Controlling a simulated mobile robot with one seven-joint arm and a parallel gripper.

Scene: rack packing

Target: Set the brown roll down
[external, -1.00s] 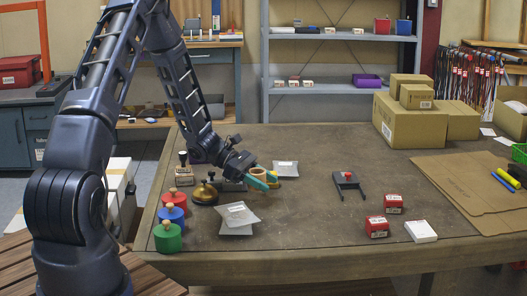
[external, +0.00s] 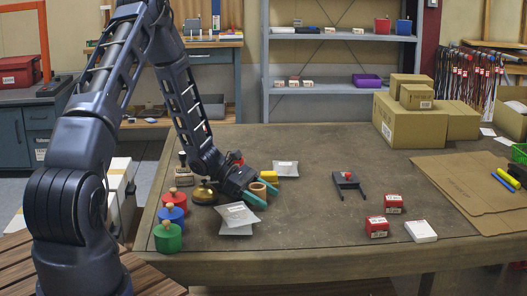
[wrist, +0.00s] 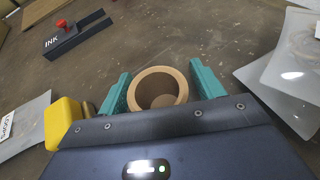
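The brown roll (external: 258,191) is a short hollow tan cylinder, low over the front left part of the worktable. I cannot tell whether its base touches the table. My gripper (external: 263,193) has its green fingers on opposite sides of the roll. In the wrist view the roll (wrist: 158,75) sits upright, open end up, between the two fingers (wrist: 160,85), close against both. Its lower side is partly hidden by my gripper's body.
A yellow block (external: 269,175) stands just behind the roll; it is also left in the wrist view (wrist: 62,118). Grey packets (external: 236,214) lie close in front. A black ink holder (external: 349,181) is right, with bare table between.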

